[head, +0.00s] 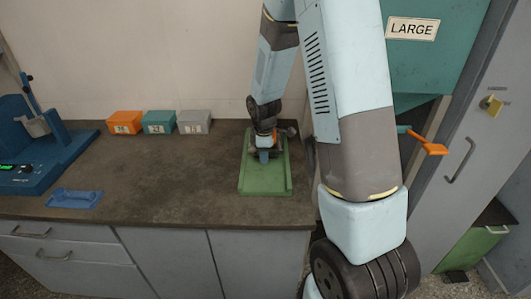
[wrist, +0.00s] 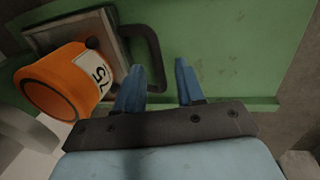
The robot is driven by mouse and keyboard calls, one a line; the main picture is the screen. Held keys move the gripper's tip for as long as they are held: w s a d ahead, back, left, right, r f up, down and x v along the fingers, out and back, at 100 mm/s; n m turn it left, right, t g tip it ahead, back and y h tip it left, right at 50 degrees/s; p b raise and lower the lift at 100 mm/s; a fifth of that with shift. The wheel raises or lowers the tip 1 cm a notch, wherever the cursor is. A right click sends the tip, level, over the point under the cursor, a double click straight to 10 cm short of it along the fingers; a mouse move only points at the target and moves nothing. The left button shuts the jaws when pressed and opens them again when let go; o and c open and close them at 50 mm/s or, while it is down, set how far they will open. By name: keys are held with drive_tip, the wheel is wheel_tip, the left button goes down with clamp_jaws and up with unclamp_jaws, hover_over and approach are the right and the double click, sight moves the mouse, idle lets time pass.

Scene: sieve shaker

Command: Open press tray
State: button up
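A green tray (head: 264,188) with raised edges lies on the dark counter in the head view. Its green surface (wrist: 230,45) fills much of the wrist view. On it is a grey metal plate or box with a dark D-shaped handle (wrist: 157,50). My gripper (head: 263,156) is low over the tray's far part. In the wrist view my gripper (wrist: 155,78) is open, with its blue fingers apart. The handle's bar shows between the fingertips; I cannot tell its depth. My arm partly hides the tray's far end.
Orange (head: 125,122), teal (head: 158,122) and grey (head: 194,122) boxes line the wall. A blue machine (head: 40,150) and a small blue tray (head: 75,198) are at left. A teal machine (head: 450,50) with an orange lever (head: 428,146) stands at right. The counter's middle is clear.

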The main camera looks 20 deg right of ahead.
drive_tip(key=shift+c, duration=0.4)
clamp_jaws()
